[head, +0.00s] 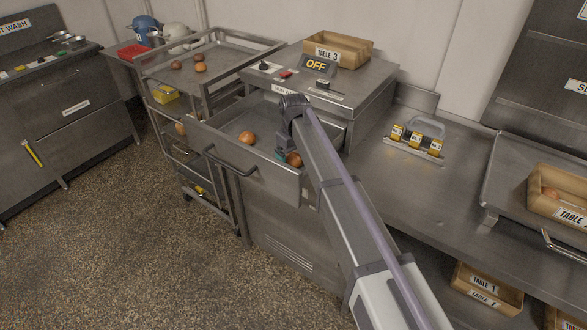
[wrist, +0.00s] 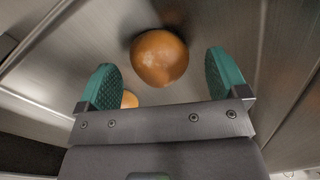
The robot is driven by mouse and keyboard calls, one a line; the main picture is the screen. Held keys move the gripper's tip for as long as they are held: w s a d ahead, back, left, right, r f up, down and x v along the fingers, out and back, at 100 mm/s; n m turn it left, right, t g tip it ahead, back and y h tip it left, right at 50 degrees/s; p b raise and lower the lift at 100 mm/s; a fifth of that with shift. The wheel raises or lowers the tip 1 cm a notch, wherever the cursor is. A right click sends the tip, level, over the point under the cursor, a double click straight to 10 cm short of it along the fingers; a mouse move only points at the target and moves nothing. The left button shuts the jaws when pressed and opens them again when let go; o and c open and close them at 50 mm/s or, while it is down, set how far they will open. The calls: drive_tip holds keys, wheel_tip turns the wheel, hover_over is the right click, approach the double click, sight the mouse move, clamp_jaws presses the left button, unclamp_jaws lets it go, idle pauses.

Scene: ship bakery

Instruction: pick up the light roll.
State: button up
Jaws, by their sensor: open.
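Two round rolls lie in the open drawer (head: 262,178) below the OFF unit. The left roll (head: 247,138) looks lighter orange; the right roll (head: 294,160) looks browner and is partly hidden by my arm. My gripper (head: 284,155) points down into the drawer beside the right roll. In the wrist view my gripper (wrist: 165,85) has its teal fingers wide apart and nothing between them. A big orange-brown roll (wrist: 159,57) sits just beyond the fingertips. A smaller-looking, lighter roll (wrist: 129,99) shows beside the left finger, partly hidden by my gripper.
A trolley (head: 226,55) at the left holds several more rolls (head: 200,67). A wooden TABLE 3 box (head: 338,48) stands on the unit. A rack with yellow labels (head: 416,140) stands on the right counter.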

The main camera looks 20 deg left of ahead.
sight(294, 156)
wheel_tip(294, 156, down, 2)
drive_tip(key=shift+f+b, duration=0.1)
drive_tip(key=shift+b, duration=0.2)
drive_tip(key=shift+r, duration=0.3)
drive_tip(key=c, duration=1)
drive_tip(key=shift+r+p, duration=0.1)
drive_tip(key=shift+p, duration=0.25)
wheel_tip(294, 156, up, 10)
drive_tip(key=p, duration=1)
drive_tip(key=shift+r, duration=0.1)
drive_tip(key=shift+f, duration=0.2)
